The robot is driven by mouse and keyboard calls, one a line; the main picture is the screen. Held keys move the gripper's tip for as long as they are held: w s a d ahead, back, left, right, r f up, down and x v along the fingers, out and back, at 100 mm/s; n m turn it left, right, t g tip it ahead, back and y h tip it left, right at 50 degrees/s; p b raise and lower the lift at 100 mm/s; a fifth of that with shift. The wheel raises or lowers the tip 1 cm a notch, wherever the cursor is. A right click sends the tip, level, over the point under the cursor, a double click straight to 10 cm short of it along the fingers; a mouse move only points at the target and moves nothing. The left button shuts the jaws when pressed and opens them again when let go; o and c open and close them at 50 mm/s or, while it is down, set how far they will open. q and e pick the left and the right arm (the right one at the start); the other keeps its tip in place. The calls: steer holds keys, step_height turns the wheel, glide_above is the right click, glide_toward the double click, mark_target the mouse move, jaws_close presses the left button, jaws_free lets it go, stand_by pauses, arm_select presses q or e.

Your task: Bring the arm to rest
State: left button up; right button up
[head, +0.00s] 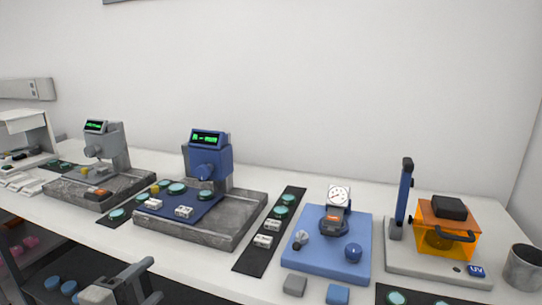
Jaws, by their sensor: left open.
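My left gripper (122,283) shows at the bottom edge, left of the middle. It is dark with light grey parts, and its jaws are apart with nothing seen between them. It is in front of the white bench (205,264), near its front edge and apart from the instruments. The rest of the left arm is mostly cut off by the frame. My right gripper is not in the picture.
On the bench are a grey instrument (109,146), a blue instrument (211,160) on a grey stone base, a blue dial-gauge stand (327,250), an orange UV box (445,232) and a grey cup (523,267). Black strips (249,266) hold small discs. Shelves lie below.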

arm_select(q)
steer(key=s+d+f+n+g+y, duration=0.1)
steer(key=s+d+f+n+g, duration=0.1)
steer(key=s+f+n, duration=0.6)
steer(key=s+d+f+n+g+y, duration=0.1)
steer(key=s+d+f+n+g, duration=0.2)
steer(key=s+f+n, duration=0.6)
step_height(320, 180, down, 5)
steer(key=d, duration=0.2)
steer(key=shift+s+d+g, duration=0.25)
steer(key=shift+d+g, duration=0.05)
